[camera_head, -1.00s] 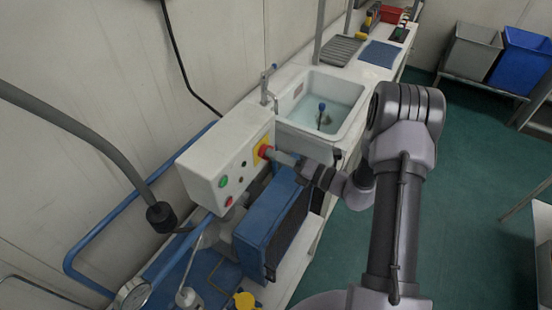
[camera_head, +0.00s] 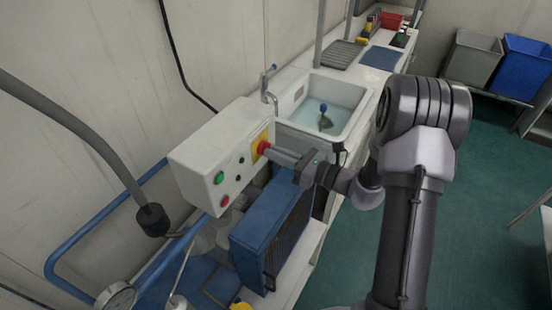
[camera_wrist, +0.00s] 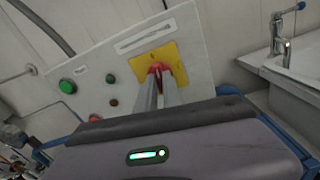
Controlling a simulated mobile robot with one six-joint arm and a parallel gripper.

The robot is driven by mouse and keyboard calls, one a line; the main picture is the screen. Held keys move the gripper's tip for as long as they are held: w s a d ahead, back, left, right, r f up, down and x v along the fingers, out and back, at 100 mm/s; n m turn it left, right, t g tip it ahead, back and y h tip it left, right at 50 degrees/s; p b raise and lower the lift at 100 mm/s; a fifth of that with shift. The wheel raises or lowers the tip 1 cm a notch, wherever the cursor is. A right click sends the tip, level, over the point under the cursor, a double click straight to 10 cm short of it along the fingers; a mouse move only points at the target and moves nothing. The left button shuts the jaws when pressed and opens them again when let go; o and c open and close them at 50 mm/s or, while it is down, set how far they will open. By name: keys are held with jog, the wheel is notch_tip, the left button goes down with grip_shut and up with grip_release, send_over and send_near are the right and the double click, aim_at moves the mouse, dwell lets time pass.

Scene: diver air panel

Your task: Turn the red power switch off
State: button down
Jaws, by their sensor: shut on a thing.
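The red power switch (camera_head: 262,147) is a red knob on a yellow plate (camera_head: 257,143), on the front face of the white control box (camera_head: 212,150). In the wrist view the knob (camera_wrist: 158,70) shows between and behind my fingertips, on the yellow plate (camera_wrist: 172,53). My gripper (camera_head: 272,151) reaches in from the right and is shut on the red knob. In the wrist view its two fingers (camera_wrist: 160,78) lie along the knob's sides and hide much of it. The knob's exact turn angle is hard to tell.
A green button (camera_head: 219,177) and a red button (camera_head: 225,201) sit on the same box face. A blue unit (camera_head: 265,232) stands below the box. A sink (camera_head: 325,105) with a tap is behind. Green floor on the right is open.

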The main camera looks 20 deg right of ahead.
jog(key=shift+f+n+b, duration=0.1)
jog(key=shift+n+b, duration=0.5)
jog(key=shift+n, duration=0.2)
jog(key=c, duration=1.5)
grip_release()
jog(key=p+v, duration=0.2)
jog(key=v, duration=1.5)
jog(key=shift+s, duration=0.2)
jog(key=shift+d, duration=0.15)
